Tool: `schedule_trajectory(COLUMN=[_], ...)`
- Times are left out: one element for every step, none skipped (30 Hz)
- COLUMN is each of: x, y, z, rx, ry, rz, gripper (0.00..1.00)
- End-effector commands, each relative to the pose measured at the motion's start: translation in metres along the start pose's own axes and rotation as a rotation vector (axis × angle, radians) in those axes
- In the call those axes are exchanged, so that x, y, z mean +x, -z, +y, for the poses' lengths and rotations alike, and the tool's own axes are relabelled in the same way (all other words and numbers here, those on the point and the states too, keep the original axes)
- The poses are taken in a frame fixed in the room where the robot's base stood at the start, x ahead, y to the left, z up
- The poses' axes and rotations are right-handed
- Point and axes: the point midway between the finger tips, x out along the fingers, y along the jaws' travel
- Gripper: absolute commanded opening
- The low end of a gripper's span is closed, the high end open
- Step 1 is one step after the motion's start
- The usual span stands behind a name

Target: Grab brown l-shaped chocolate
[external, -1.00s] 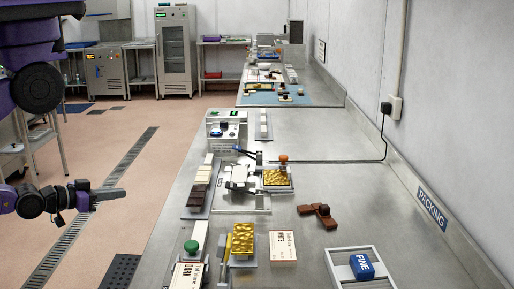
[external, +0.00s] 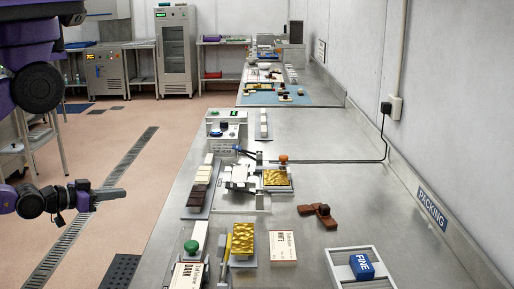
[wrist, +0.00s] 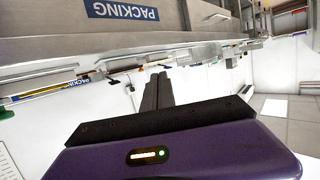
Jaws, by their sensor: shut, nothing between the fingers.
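A brown L-shaped chocolate (external: 320,215) lies flat on the steel bench, right of the middle of the external view. My gripper (external: 124,193) is at the left of the external view, over the floor beside the bench and well apart from the chocolate. Its two dark fingers lie together, shut and empty. They also show close together in the wrist view (wrist: 158,90). I cannot make out the chocolate in the wrist view.
A white tray with a blue FINE block (external: 361,267) is near the chocolate. White (external: 283,248) and DARK (external: 187,276) labelled boxes, a gold-topped fixture (external: 277,178) and a chocolate rack (external: 200,190) stand to its left. A PACKING sign (external: 432,209) is on the wall.

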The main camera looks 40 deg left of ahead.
Motion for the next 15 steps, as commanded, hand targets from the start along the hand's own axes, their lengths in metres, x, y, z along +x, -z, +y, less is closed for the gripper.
schedule_trajectory(x=[0.0001, 0.0001, 0.0001, 0.0001, 0.0001, 0.0001, 0.0001, 0.0001, 0.0001, 0.0001, 0.0001, 0.0001, 0.0001, 0.0001, 0.0001], y=[0.0001, 0.0001, 0.0001, 0.0001, 0.0001, 0.0001, 0.0001, 0.0001, 0.0001, 0.0001, 0.0001, 0.0001, 0.0001, 0.0001, 0.0001], z=[0.0, 0.0, 0.0, 0.0, 0.0, 0.0, 0.0, 0.0, 0.0, 0.0, 0.0, 0.0, 0.0, 0.0, 0.0], rx=[0.0, 0.0, 0.0, 0.0, 0.0, 0.0, 0.0, 0.0, 0.0, 0.0, 0.0, 0.0, 0.0, 0.0, 0.0], ry=[0.0, 0.0, 0.0, 0.0, 0.0, 0.0, 0.0, 0.0, 0.0, 0.0, 0.0, 0.0, 0.0, 0.0, 0.0], rz=[0.0, 0.0, 0.0, 0.0, 0.0, 0.0, 0.0, 0.0, 0.0, 0.0, 0.0, 0.0, 0.0, 0.0, 0.0], gripper=[0.0, 0.0, 0.0, 0.0, 0.0, 0.0, 0.02, 0.08, 0.16, 0.22, 0.28, 0.35, 0.41, 0.47, 0.51])
